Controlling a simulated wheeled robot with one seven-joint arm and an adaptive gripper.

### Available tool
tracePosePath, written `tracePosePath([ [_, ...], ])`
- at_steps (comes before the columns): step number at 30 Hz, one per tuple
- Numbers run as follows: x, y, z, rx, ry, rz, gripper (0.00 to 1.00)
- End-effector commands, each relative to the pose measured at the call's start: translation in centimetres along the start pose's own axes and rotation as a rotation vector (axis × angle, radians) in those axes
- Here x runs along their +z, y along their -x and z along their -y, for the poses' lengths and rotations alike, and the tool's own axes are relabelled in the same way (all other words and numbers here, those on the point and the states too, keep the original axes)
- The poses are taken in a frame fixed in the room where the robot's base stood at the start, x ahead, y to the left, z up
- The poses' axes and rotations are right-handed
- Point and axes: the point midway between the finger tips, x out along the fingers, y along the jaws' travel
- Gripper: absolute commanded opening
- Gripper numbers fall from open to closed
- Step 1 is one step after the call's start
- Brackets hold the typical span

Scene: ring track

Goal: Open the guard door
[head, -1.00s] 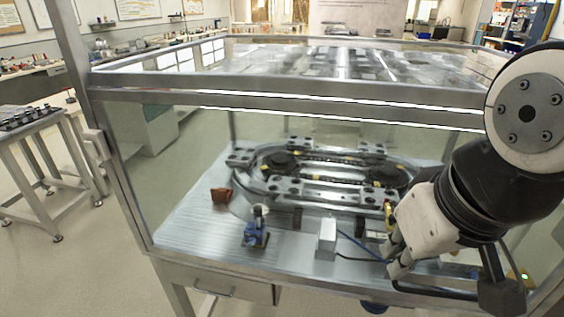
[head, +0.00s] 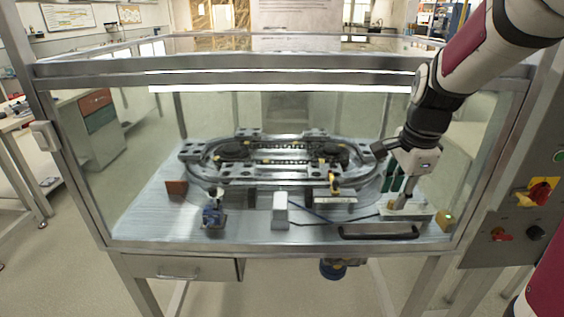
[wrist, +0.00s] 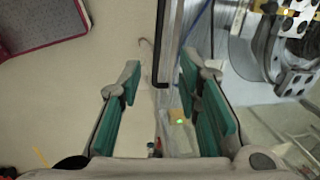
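The guard door is the clear front panel of the metal-framed enclosure; its lower frame edge (head: 270,243) sits flush with the front of the enclosure, and it looks shut. A dark bar handle (head: 380,230) is at the lower right of the door. In the wrist view the dark handle (wrist: 161,45) shows between and beyond my fingers, along the door's edge. My gripper (head: 399,184) is just above the handle in the head view. In the wrist view my gripper (wrist: 160,100) is open, with teal pads apart and nothing gripped.
Inside the enclosure is an oval track (head: 270,155) with small blocks around it. A control panel (head: 510,215) with a red and yellow switch stands at the right. A drawer (head: 183,268) is below at the left. A small box with a green light (head: 445,218) is near the handle.

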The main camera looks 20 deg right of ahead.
Motion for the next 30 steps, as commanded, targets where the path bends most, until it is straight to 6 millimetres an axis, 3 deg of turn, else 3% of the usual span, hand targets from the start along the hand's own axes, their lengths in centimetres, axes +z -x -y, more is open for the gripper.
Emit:
tracePosePath([
  [8, -1.1, -2.3, 0.5, 0.010, -0.087, 0.001, 0.31],
  [21, -1.0, -10.6, 0.3, 0.013, -0.084, 0.002, 0.31],
  [30, -1.0, -14.3, 0.4, 0.009, -0.082, 0.000, 0.31],
])
